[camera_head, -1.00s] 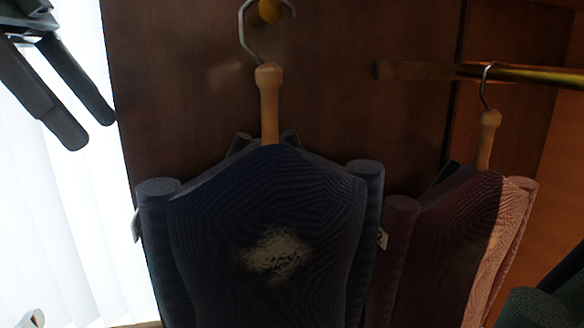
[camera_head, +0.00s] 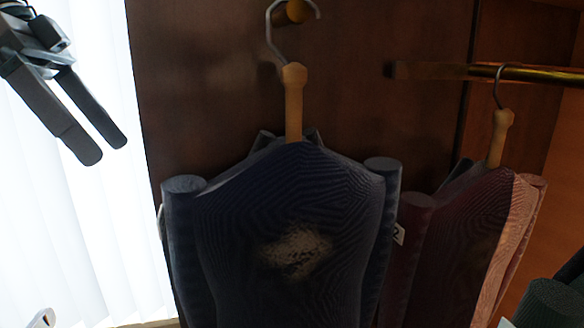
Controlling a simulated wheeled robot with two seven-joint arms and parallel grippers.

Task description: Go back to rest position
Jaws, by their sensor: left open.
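My left gripper (camera_head: 104,152) is at the upper left of the head view, in front of the bright white blinds. Its two dark fingers are apart and nothing is between them. It is well to the left of a dark blue garment (camera_head: 290,215) with a pale worn patch. That garment hangs by a wooden hanger (camera_head: 293,100) whose metal hook is at a round wooden peg (camera_head: 292,12). The gripper does not touch the garment or the hanger. My right gripper is not in view.
A dark red and pink garment (camera_head: 470,235) hangs on a brass rail (camera_head: 520,73) at the right. A dark green item (camera_head: 550,302) is at the lower right corner. A brown wooden panel (camera_head: 210,80) stands behind. White blinds (camera_head: 90,230) fill the left.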

